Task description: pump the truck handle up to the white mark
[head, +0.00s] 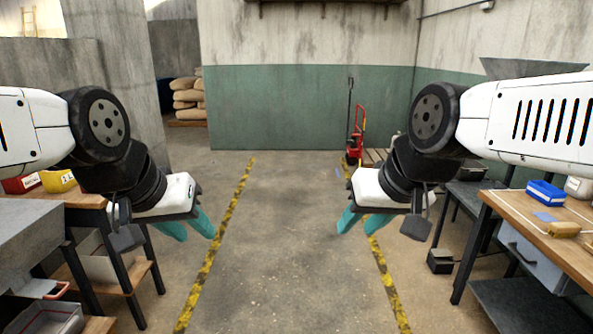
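A red pallet truck (354,148) stands far off, right of the middle, near the green-painted back wall. Its red handle (362,118) stands upright. I cannot make out a white mark at this distance. My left gripper (190,229) hangs at the left with its teal fingers apart and nothing between them. My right gripper (360,222) hangs right of the middle, also with teal fingers apart and empty. Both grippers are far in front of the truck and touch nothing. The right arm stands close to the truck in the picture; the truck's lower right part is partly hidden.
A clear concrete aisle (270,240) between yellow-black floor lines leads to the back wall. A wooden workbench (540,228) with a blue box (545,192) stands at the right. Benches with bins (58,181) stand at the left. Stacked sacks (188,97) lie at the back left.

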